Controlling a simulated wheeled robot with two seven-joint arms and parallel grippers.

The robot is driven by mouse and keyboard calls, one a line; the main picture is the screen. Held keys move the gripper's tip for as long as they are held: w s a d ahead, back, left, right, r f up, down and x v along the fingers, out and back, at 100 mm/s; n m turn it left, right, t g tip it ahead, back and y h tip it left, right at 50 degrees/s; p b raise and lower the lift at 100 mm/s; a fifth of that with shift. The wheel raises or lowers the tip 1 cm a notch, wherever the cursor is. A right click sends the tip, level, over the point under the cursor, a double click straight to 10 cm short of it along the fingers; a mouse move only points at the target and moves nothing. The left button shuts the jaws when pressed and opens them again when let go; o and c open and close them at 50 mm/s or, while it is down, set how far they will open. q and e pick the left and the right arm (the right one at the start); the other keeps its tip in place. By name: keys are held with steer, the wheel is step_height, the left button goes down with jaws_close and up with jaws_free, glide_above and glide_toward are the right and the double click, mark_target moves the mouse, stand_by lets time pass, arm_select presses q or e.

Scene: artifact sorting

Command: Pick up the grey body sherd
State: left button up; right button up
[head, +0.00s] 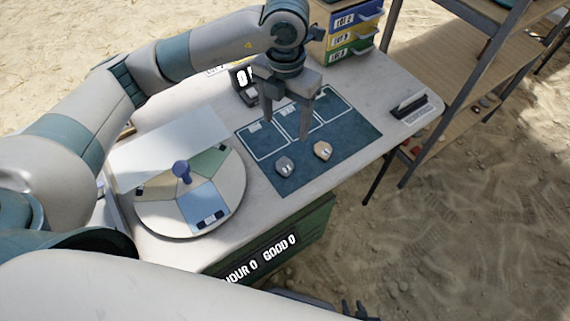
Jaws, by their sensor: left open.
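The grey body sherd (285,166) lies flat on the dark blue-green mat (333,160) on the table. A tan sherd (322,150) lies on the same mat, a little to its right. My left gripper (285,118) is above the mat's outlined boxes, pointing down, with its fingers apart and nothing between them. It is further back than the grey sherd and apart from it. My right gripper (360,309) shows only in part at the bottom edge, low beside the table, and its jaws cannot be made out.
A round sectored turntable (235,187) with a blue knob (182,170) stands left of the mat. Stacked drawers (350,37) stand at the back. A small dark holder (408,108) sits near the right table edge. A wooden shelf (440,55) stands at right.

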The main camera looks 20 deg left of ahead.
arm_select(q)
steer(key=p, duration=0.2)
glide_above(284, 165)
step_height(284, 165, down, 10)
steer(key=shift+w+d+f, duration=0.1)
steer(key=shift+w+f, duration=0.05)
steer(key=shift+f, duration=0.1)
steer(key=shift+f+p, duration=0.25)
steer(key=shift+p, duration=0.1)
steer(key=f, duration=0.1)
steer(key=f+p, duration=0.1)
steer(key=f, duration=0.2)
steer(key=shift+s+f+p, duration=0.15)
steer(key=shift+s+p, duration=0.1)
steer(key=shift+p, duration=0.15)
steer(key=shift+f, duration=0.25)
steer(key=c, duration=1.1)
arm_select(e)
steer(key=s+d+f+g, duration=0.2)
steer(key=s+d, duration=0.1)
steer(key=s, duration=0.5)
steer(key=s+d+f+g+h, duration=0.1)
steer(key=s+d+g, duration=0.1)
steer(key=s, duration=0.6)
steer(key=shift+s+d+f+g, duration=0.15)
steer(key=shift+d+f+g, duration=0.2)
steer(key=shift+d, duration=0.5)
